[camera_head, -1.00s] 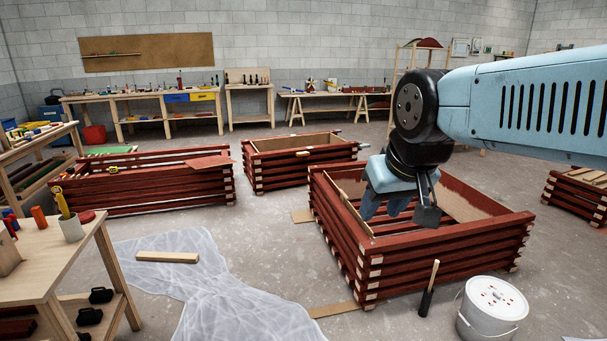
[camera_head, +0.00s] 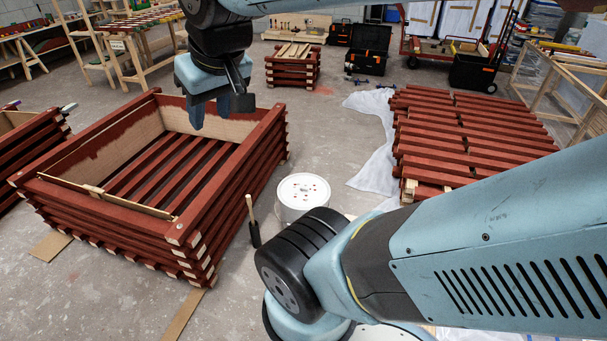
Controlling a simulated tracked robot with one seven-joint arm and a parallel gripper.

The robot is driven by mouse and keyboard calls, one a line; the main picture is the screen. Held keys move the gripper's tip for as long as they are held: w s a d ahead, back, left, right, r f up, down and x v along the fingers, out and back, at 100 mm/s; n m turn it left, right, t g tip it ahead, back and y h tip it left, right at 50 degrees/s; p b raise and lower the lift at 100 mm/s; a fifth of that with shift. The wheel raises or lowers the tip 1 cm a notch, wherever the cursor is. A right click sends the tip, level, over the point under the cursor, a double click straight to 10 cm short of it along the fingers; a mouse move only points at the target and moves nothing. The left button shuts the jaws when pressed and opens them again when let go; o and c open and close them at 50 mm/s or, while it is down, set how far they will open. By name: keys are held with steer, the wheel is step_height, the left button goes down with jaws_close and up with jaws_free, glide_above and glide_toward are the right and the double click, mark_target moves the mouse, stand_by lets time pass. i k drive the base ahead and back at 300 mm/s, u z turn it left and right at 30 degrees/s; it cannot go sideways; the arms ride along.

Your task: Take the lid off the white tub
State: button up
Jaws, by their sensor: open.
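The white tub (camera_head: 290,212) stands on the concrete floor near the middle of the view, to the right of a large red batten frame. Its lid (camera_head: 303,190) is on top, white with several small red marks. My arm hides the tub's lower right part. My gripper (camera_head: 217,108) is open and empty. It hangs over the far part of the red frame, up and to the left of the tub and well apart from it.
The red batten frame (camera_head: 232,178) stands left of the tub. A dark brush with a pale handle (camera_head: 252,222) is upright between them. A stack of red battens (camera_head: 465,140) lies to the right on plastic sheeting. Bare floor (camera_head: 325,130) lies beyond the tub.

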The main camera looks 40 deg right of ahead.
mark_target(301, 192)
steer(key=z, duration=0.45)
steer(key=i, duration=0.9)
steer(key=z, duration=0.75)
steer(key=i, duration=0.35)
steer(key=z, duration=0.2)
steer(key=k, duration=0.85)
steer(key=z, duration=0.15)
steer(key=i, duration=0.9)
steer(key=u, duration=0.1)
